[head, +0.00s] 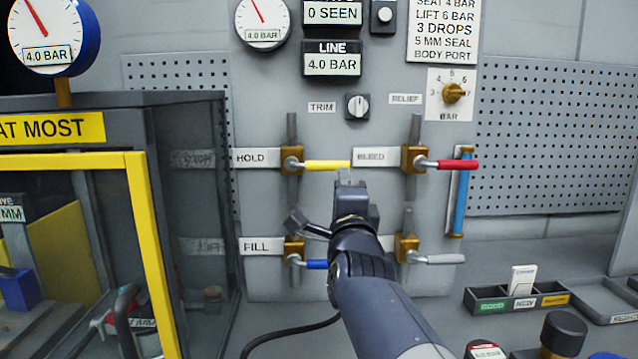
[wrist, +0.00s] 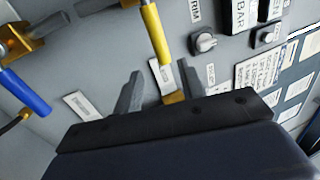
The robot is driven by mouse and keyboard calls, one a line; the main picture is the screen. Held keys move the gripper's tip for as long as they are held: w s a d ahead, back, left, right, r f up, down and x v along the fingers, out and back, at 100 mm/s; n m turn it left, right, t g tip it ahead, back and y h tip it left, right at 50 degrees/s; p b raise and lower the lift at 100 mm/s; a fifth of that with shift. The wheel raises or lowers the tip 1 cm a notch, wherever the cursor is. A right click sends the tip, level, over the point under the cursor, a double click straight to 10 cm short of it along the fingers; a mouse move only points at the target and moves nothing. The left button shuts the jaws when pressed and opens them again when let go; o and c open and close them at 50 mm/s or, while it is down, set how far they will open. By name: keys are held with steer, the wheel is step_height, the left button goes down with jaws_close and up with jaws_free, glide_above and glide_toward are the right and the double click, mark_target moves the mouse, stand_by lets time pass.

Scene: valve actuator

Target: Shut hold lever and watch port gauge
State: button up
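The hold lever (head: 327,165) is a yellow handle lying horizontal, pointing right from its brass valve body (head: 292,160) beside the HOLD label. It also shows in the wrist view (wrist: 157,35), its free end close to the gap between my fingers; contact cannot be told. My gripper (head: 345,180) is open and empty at the lever's right end; its spread fingers show in the wrist view (wrist: 158,88). Two round gauges show: a large blue-rimmed one (head: 45,35) at upper left and one on the panel (head: 262,20). Both are tagged 4.0 BAR; neither is labelled port.
The red-handled BLEED valve (head: 450,164) is just right of my gripper. Below are the blue FILL lever (head: 316,265) and a grey lever (head: 440,259). The LINE display (head: 332,65) reads 4.0 BAR. A yellow-framed enclosure (head: 150,240) stands left; a divided tray (head: 490,305) lies right.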

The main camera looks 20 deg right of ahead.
mark_target(339, 166)
steer(key=shift+v, duration=1.05)
steer(key=shift+w, duration=0.15)
steer(key=p+x, duration=0.2)
steer(key=x, duration=0.9)
steer(key=shift+s, duration=0.25)
